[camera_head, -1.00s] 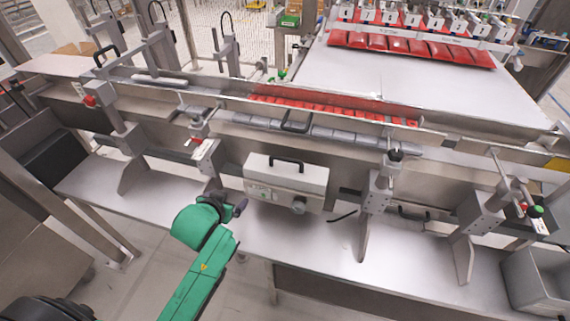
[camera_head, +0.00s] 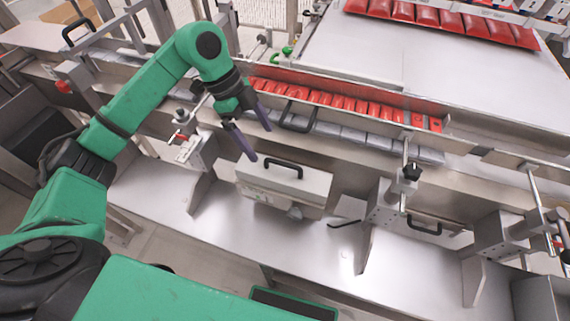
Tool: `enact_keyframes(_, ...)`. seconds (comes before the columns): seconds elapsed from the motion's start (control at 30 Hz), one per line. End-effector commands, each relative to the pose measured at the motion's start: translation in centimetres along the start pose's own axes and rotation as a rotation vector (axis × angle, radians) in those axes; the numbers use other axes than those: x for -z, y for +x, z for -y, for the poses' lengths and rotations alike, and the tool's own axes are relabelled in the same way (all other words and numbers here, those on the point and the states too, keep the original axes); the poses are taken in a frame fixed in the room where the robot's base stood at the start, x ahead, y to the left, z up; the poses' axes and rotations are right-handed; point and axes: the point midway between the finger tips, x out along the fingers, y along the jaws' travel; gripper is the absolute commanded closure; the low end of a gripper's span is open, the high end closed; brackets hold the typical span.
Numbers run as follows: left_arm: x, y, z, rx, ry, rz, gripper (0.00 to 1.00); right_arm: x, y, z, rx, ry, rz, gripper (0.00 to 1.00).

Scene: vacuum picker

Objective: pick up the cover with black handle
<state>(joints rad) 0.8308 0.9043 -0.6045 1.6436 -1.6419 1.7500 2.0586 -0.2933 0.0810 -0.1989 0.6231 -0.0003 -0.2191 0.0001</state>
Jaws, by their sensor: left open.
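My left gripper (camera_head: 260,141) is open and empty, its two dark purple fingers pointing down and right. It appears near the conveyor rail, just left of a black handle (camera_head: 297,117) that stands on the channel beside the red packs. Below it in the picture, a light grey box-shaped cover (camera_head: 310,186) carries another black handle (camera_head: 283,168) on its top. The fingers appear above and left of this box, apart from both handles. I cannot tell which handle belongs to the task's cover. My right gripper is not in view.
Red packs (camera_head: 340,103) line the channel, with grey blocks (camera_head: 360,138) in front. Metal clamp posts (camera_head: 392,192) rise to the right of the box, and another bracket (camera_head: 200,150) stands to its left. The steel shelf (camera_head: 310,246) in front is mostly clear.

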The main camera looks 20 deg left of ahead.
Motion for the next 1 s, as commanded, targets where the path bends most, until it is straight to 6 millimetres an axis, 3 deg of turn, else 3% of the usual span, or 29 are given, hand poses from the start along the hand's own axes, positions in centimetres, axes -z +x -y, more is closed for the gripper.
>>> enact_keyframes(0.23,0.5,6.1,-0.2,-0.008,0.006,-0.007,0.00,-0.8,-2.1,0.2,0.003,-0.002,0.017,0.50)
enact_keyframes(0.47,0.7,9.3,-0.1,-0.007,0.008,-0.009,0.00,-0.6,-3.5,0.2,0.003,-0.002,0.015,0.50)
enact_keyframes(0.6,0.9,12.2,0.2,-0.005,0.007,-0.010,0.00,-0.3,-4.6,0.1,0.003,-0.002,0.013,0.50)
enact_keyframes(0.7,0.8,13.4,0.2,-0.003,0.010,-0.008,0.00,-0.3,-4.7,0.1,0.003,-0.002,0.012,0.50)
enact_keyframes(0.87,0.7,13.6,0.2,-0.001,0.011,-0.007,0.00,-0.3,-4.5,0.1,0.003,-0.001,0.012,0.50)
enact_keyframes(0.9,0.7,13.6,0.2,-0.001,0.011,-0.007,0.04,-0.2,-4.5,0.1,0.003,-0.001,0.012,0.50)
enact_keyframes(1.0,0.7,13.6,0.2,-0.001,0.010,-0.008,0.42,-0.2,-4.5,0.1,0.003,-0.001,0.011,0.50)
